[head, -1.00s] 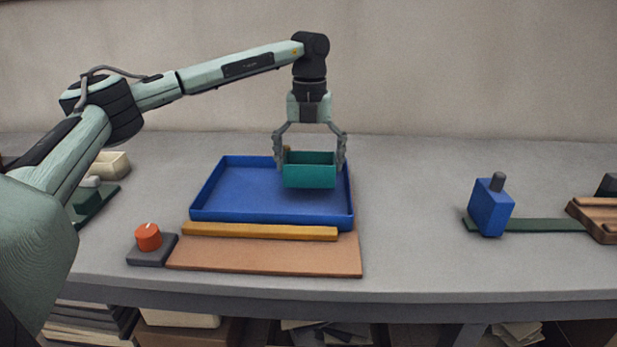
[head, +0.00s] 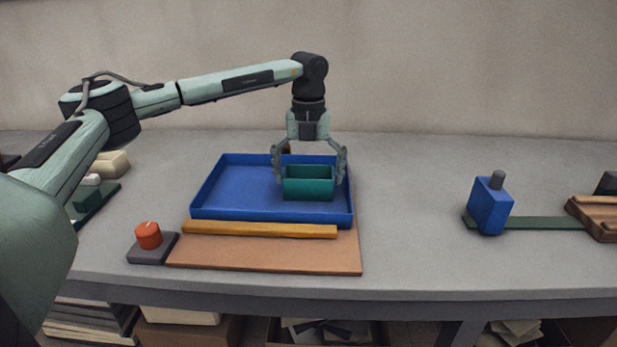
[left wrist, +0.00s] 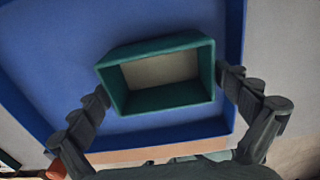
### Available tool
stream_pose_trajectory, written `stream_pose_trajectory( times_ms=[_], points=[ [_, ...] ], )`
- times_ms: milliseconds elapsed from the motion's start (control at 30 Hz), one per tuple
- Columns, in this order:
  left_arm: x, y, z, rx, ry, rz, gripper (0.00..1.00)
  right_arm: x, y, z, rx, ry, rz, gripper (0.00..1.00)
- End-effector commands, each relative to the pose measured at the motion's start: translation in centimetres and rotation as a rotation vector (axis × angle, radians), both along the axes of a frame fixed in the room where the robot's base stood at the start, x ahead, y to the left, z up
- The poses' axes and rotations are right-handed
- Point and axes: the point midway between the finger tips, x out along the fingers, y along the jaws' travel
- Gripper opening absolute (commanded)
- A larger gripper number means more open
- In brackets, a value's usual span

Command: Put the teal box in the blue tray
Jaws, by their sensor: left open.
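The teal box (head: 308,189) is open-topped and sits inside the blue tray (head: 235,187), in its right part. It also shows in the left wrist view (left wrist: 160,106), upright, with a pale inside bottom, over the blue tray floor (left wrist: 60,70). My left gripper (head: 309,177) is open, with one finger on each side of the teal box. In the left wrist view the fingers (left wrist: 160,96) stand beside the box; the right one is very close to its wall. My right gripper is not in view.
A yellow bar (head: 260,229) lies along the tray's front on a brown board (head: 265,255). An orange knob on a grey base (head: 150,240) stands front left. A blue bottle-like block (head: 490,206) stands right on a green strip (head: 545,223). The table between is clear.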

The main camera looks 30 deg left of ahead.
Motion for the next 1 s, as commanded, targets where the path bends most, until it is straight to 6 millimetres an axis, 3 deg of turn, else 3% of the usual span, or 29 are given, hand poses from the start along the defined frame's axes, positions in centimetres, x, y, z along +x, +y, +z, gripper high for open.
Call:
stream_pose_trajectory(
  times_ms=[167,633,800,1000],
  points=[
    [0.1,0.0,1.3,-0.001,-0.002,0.000,1.00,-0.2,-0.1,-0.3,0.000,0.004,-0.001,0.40],
    [0.1,-0.1,10.6,-0.001,-0.002,-0.001,1.00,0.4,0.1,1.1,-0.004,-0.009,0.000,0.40],
    [0.0,0.0,12.0,0.000,0.000,-0.001,1.00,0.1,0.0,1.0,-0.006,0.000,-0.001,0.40],
    [0.0,0.0,12.3,0.000,0.000,-0.001,1.00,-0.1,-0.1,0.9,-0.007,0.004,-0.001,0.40]
  ],
)
